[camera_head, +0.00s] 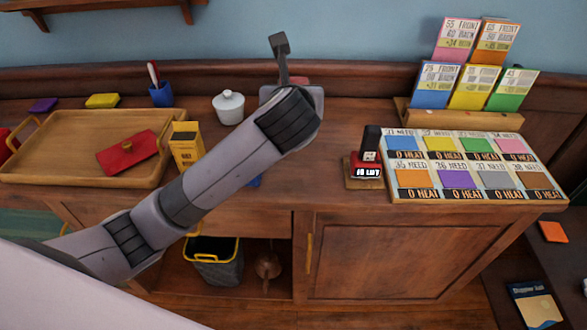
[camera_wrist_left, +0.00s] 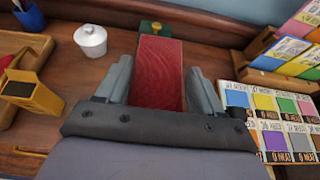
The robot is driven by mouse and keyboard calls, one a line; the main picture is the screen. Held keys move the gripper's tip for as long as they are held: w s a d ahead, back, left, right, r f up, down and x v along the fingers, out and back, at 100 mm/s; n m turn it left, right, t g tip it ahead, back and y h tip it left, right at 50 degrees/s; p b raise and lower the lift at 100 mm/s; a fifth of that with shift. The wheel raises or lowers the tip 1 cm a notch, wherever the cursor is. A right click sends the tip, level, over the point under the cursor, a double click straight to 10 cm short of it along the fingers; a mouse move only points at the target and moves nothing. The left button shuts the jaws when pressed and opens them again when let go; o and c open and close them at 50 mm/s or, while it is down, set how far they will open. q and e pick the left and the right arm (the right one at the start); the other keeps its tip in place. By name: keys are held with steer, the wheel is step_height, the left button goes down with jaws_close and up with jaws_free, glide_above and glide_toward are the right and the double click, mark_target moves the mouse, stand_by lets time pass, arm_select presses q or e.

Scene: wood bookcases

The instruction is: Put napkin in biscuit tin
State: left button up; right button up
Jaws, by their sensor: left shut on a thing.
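My left gripper (camera_head: 290,92) reaches across the counter toward the back wall. In the left wrist view its two fingers (camera_wrist_left: 158,85) are shut on a long red thing (camera_wrist_left: 160,72) with a faintly patterned face. It looks like the napkin, though I cannot be sure. In the head view the gripper hides most of it; a bit of red (camera_head: 298,80) shows behind. A green thing with a yellow knob (camera_wrist_left: 154,28) shows just past its far end; I cannot tell if this is the biscuit tin. My right gripper is not in view.
A white lidded pot (camera_head: 229,107) is left of my gripper. A red-and-black stamp (camera_head: 367,155) and a card board (camera_head: 460,165) are at right.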

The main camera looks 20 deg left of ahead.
arm_select(q)
steer(key=b, duration=0.2)
glide_above(293, 177)
step_height(293, 177, down, 16)
steer(key=shift+r, duration=0.2)
steer(key=shift+f, duration=1.9)
steer(key=shift+f, duration=0.2)
steer(key=o, duration=1)
